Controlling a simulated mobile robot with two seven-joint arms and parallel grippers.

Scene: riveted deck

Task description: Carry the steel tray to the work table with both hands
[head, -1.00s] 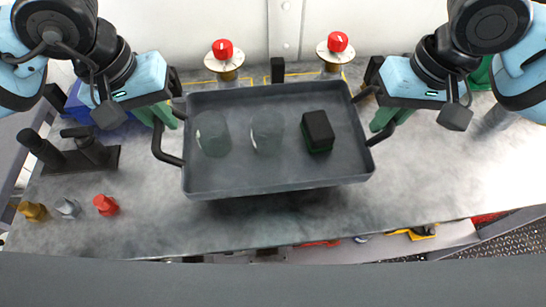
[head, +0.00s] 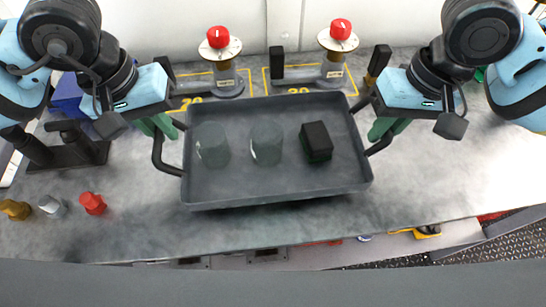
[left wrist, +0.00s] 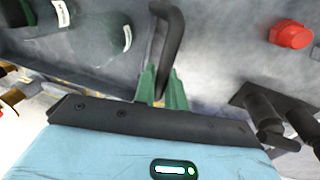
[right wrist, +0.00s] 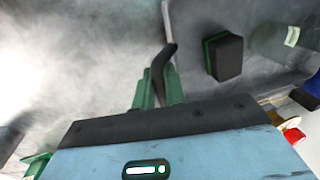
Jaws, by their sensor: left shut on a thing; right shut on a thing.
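The steel tray (head: 280,188) is a dark grey, shallow tray over the work table (head: 420,190), level or nearly so. I cannot tell for sure whether it touches the table. It carries two see-through cylinders (head: 212,145) (head: 266,145) and a black block (head: 316,141) with green at its base. My left gripper (head: 163,125) is shut on the tray's left handle, whose black bar shows in the left wrist view (left wrist: 168,35). My right gripper (head: 384,128) is shut on the right handle, also seen in the right wrist view (right wrist: 160,60).
Two red-knobbed valves (head: 219,60) (head: 337,50) stand behind the tray, near yellow floor-style markings. A black fixture (head: 68,148) and gold, grey and red (head: 92,203) pieces lie at the left. The table's right side is bare.

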